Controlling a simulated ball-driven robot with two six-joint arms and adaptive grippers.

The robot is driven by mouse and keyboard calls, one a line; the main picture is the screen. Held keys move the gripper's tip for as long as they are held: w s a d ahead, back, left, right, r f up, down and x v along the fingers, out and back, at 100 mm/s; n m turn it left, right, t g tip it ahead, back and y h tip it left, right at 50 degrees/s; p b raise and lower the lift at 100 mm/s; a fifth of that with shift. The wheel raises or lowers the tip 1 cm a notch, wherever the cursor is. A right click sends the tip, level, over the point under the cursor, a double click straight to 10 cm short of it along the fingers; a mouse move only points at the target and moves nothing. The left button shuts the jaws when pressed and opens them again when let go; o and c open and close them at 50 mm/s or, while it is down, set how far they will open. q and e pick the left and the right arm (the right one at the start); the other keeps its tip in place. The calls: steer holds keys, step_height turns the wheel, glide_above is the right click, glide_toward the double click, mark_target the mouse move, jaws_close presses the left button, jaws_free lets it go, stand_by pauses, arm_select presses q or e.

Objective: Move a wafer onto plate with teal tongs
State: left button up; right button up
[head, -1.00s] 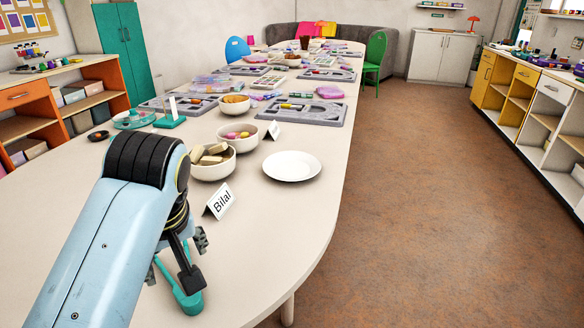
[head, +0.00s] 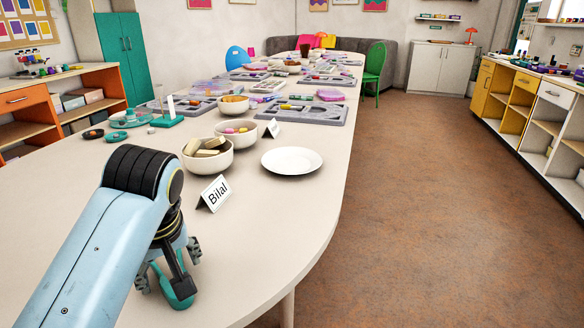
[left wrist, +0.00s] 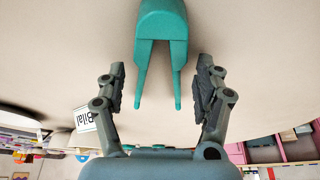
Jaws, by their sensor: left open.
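The teal tongs (head: 180,299) lie on the table near its front edge, partly hidden by my left gripper in the head view. In the left wrist view the tongs (left wrist: 161,24) show their rounded end and two prongs, which sit between my open fingers without visible contact. My left gripper (head: 168,268) is low over the tongs; it also shows in the left wrist view (left wrist: 160,72). Several pale and brown wafers (head: 208,147) are in a cream bowl (head: 209,166). The empty white plate (head: 291,161) is to the bowl's right. My right gripper is not in view.
A "Bilal" name card (head: 213,193) stands between my gripper and the bowl. More bowls (head: 236,134) with pink and yellow pieces, another card (head: 273,128) and grey trays (head: 304,110) stand farther back. The table's front right is clear.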

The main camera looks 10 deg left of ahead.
arm_select(q)
steer(key=shift+w+f, duration=0.1)
steer(key=shift+f, duration=0.2)
steer(key=c, duration=0.7)
step_height(320, 180, up, 12)
steer(key=p, duration=1.4)
